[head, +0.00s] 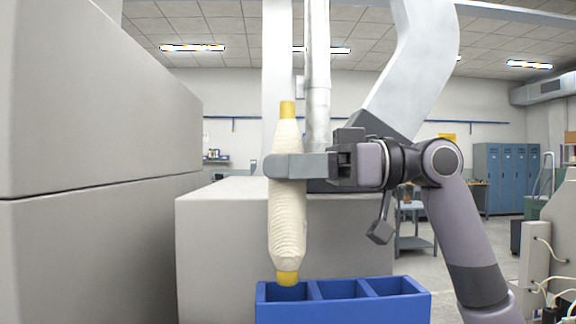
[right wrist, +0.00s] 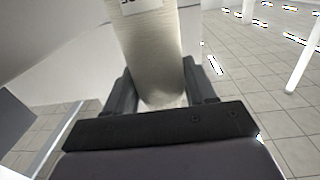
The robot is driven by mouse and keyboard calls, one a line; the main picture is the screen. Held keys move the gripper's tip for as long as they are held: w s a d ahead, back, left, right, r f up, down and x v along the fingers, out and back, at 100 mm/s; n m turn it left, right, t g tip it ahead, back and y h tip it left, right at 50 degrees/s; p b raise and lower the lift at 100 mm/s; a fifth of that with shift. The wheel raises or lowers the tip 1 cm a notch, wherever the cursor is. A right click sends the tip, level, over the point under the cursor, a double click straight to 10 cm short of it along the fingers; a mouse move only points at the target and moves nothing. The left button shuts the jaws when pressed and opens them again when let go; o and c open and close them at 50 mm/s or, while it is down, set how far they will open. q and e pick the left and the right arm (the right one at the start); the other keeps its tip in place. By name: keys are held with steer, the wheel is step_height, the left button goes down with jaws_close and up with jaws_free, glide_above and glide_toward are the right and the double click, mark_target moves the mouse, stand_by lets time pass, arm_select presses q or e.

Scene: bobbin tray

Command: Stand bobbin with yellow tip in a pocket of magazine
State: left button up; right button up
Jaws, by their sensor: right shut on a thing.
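The bobbin (head: 287,225) is a cream, thread-wound spindle with yellow ends at top and bottom, held upright in the head view. My right gripper (head: 284,166) is shut around its upper part. In the right wrist view the bobbin (right wrist: 150,50) stands between the two fingers (right wrist: 160,95). The blue magazine (head: 343,312) has several open pockets in a row at the bottom of the head view. The bobbin's lower yellow end shows in front of or above the left pocket; I cannot tell its exact depth or whether it is inside. My left gripper is not in view.
A large grey box-like block (head: 90,150) fills the left side. A pale block (head: 225,250) stands behind the magazine. A pale vertical post and a metal pipe (head: 317,80) rise behind the bobbin. Blue lockers (head: 505,175) stand far right.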

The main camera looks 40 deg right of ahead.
mark_target(288, 213)
steer(key=shift+f, duration=0.1)
steer(key=shift+f+b, duration=2.65)
steer(key=shift+f, duration=0.35)
steer(key=o, duration=1.2)
steer(key=shift+r, duration=0.15)
step_height(288, 213, up, 19)
steer(key=p, duration=0.5)
steer(key=shift+p, duration=0.3)
steer(key=shift+r, duration=0.45)
